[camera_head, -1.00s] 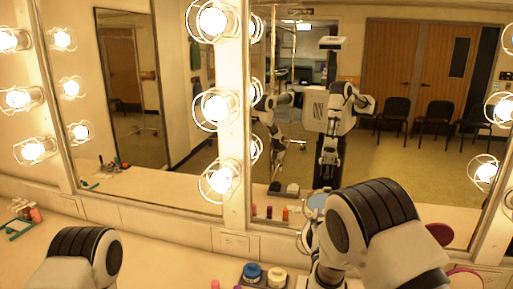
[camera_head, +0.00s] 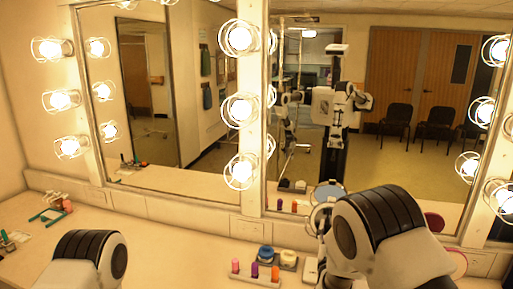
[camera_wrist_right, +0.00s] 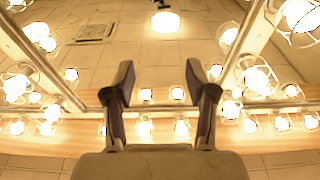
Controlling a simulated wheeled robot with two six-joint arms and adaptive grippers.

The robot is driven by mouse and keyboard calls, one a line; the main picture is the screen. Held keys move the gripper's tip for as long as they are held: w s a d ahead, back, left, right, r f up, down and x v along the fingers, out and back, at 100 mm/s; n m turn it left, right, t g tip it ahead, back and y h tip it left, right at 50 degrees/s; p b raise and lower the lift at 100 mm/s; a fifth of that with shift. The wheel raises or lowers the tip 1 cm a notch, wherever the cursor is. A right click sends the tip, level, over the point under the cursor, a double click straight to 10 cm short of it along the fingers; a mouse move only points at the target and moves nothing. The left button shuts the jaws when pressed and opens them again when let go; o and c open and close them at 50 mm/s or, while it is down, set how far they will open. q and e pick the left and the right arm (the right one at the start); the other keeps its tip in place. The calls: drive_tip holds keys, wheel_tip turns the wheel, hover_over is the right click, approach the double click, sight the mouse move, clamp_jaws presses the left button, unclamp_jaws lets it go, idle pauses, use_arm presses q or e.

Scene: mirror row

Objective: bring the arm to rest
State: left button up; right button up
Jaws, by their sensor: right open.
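My right arm (camera_head: 385,235) reaches in from the lower right of the head view, in front of the mirror. Its gripper is hidden there. In the right wrist view my right gripper (camera_wrist_right: 161,95) is open and empty, its two dark fingers apart, with ceiling and mirror bulbs behind it. My left arm (camera_head: 88,258) shows at the lower left of the head view. My left gripper is out of view.
The counter (camera_head: 175,240) runs under lit mirrors. Lipsticks in a holder (camera_head: 254,275), a blue-lidded jar (camera_head: 265,254), a cream jar (camera_head: 289,259) and a round mirror (camera_head: 328,194) stand near my right arm. The counter's middle left is clear.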

wheel_tip(320, 180, down, 10)
drive_tip(key=s+d+r+n+g+y, duration=0.1)
drive_tip(key=s+d+g+y, duration=0.1)
drive_tip(key=g, duration=0.1)
drive_tip(key=s+d+f+g, duration=0.1)
drive_tip(key=s+f+g, duration=0.2)
drive_tip(key=s+f, duration=0.3)
drive_tip(key=s+d+f+g+y, duration=0.1)
drive_tip(key=s+f+g, duration=0.2)
drive_tip(key=s+f, duration=0.4)
drive_tip(key=s+d+f+n+g+y, duration=0.1)
drive_tip(key=s+f+g, duration=0.3)
drive_tip(key=s+f, duration=0.3)
drive_tip(key=shift+s+d+f, duration=0.1)
drive_tip(key=shift+s+d, duration=0.05)
drive_tip(key=shift+s, duration=1.45)
drive_tip(key=s+f+g+y, duration=0.2)
drive_tip(key=s+g, duration=0.4)
drive_tip(key=s, duration=1.2)
use_arm(q)
wheel_tip(320, 180, down, 10)
drive_tip(key=b, duration=1)
drive_tip(key=shift+w+d, duration=0.15)
drive_tip(key=shift+w, duration=0.2)
use_arm(e)
wheel_tip(320, 180, down, 10)
drive_tip(key=s, duration=0.1)
drive_tip(key=shift+s+a+f+n, duration=0.15)
drive_tip(key=shift+s+a+n, duration=0.15)
drive_tip(key=shift+a, duration=0.15)
